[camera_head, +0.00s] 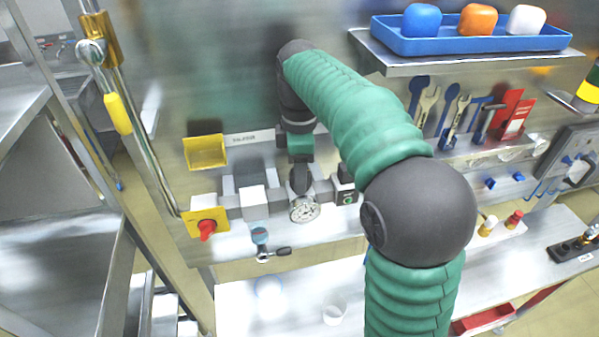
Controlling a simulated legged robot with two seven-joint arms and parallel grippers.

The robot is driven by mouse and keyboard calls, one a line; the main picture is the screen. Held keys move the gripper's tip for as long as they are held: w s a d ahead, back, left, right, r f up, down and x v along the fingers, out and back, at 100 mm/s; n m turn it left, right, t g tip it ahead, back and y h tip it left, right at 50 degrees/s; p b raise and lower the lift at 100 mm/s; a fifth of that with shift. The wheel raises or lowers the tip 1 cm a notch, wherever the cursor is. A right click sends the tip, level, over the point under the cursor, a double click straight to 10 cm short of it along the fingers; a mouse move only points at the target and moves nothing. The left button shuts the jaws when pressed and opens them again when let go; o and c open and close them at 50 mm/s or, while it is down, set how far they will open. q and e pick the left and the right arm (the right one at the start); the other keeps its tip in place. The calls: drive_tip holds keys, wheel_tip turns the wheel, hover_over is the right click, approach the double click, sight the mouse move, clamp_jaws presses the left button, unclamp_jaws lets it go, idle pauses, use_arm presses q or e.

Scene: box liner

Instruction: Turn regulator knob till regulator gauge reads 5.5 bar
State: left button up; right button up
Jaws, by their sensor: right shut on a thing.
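The regulator gauge (304,209) is a small round white dial below the grey regulator on the wall panel. Its needle and figures are too small to read. The dark regulator knob (300,180) sits directly above the gauge. My right arm, in a green sleeve, reaches in from the lower right and bends back to the panel. My right gripper (301,162) comes down from above and is shut on the regulator knob, partly hiding it. My left gripper is not in view.
A red rotary handle (207,229) on a yellow plate is left of the regulator. A small lever valve (264,250) hangs below. A yellow bin (205,152) is upper left. A shelf with a blue tray (470,46) and hanging tools (430,103) are at right.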

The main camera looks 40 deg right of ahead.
drive_tip(key=m+p, duration=0.2)
drive_tip(key=m, duration=0.2)
drive_tip(key=shift+r, duration=0.15)
drive_tip(key=m+p, duration=0.2)
drive_tip(key=m, duration=0.3)
drive_tip(key=shift+w+m, duration=0.1)
drive_tip(key=shift+m, duration=0.3)
drive_tip(key=m+p, duration=0.1)
drive_tip(key=m, duration=0.3)
drive_tip(key=shift+d+p, duration=0.1)
drive_tip(key=shift+p, duration=0.3)
drive_tip(key=shift+m+p, duration=0.75)
drive_tip(key=shift+m, duration=2.05)
drive_tip(key=o, duration=1.1)
drive_tip(key=shift+o, duration=1.3)
drive_tip(key=shift+w+d, duration=0.1)
